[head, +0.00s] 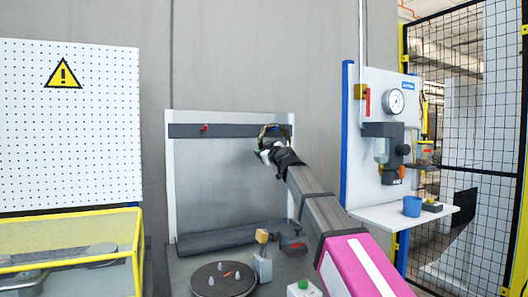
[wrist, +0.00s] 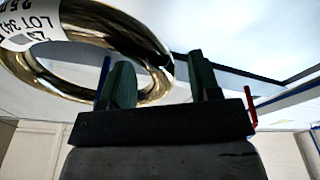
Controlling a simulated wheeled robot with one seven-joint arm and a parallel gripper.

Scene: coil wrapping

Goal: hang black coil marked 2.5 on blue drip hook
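A shiny brass-coloured coil (wrist: 85,95) with a white label fills the upper left of the wrist view. In the head view the coil (head: 272,131) is small, at the right end of the dark rail (head: 232,130). My gripper (wrist: 160,85) has its two green fingers apart, with the coil's rim between them and a gap at the right finger.
A red hook (head: 205,127) on the rail is bare; it also shows in the wrist view (wrist: 251,104). Below are a round plate (head: 224,284) with grey pegs and a wood-handled tool (head: 262,250). A gauge panel (head: 378,140) and shelf (head: 385,216) stand right.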

